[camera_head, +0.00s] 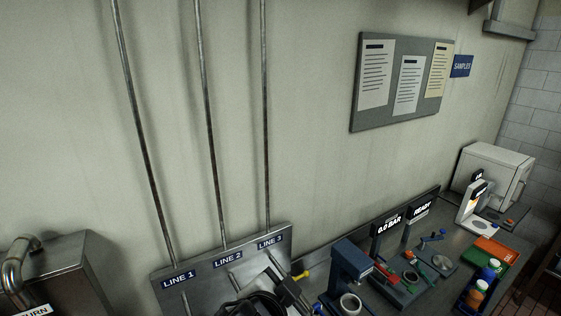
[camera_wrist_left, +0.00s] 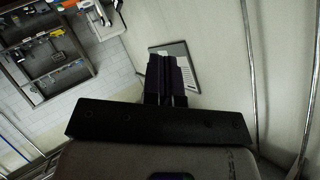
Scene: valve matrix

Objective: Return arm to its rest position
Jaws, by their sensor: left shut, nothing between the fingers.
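My left gripper (camera_wrist_left: 167,70) shows in the left wrist view, with its dark fingers together and nothing between them. The grey notice board lies beyond the fingertips, apart from them. In the head view a dark jointed shape with black cables (camera_head: 262,303) sits at the bottom edge, in front of the line panel; it may be part of my arm, but I cannot tell for sure. My right gripper is in neither view.
The line panel (camera_head: 217,262) carries LINE 1, LINE 2 and LINE 3 labels below three vertical pipes. A workbench (camera_head: 452,257) at the lower right holds a blue press (camera_head: 350,262), gauges, bottles and a white machine (camera_head: 492,172). The notice board (camera_head: 403,82) hangs on the wall.

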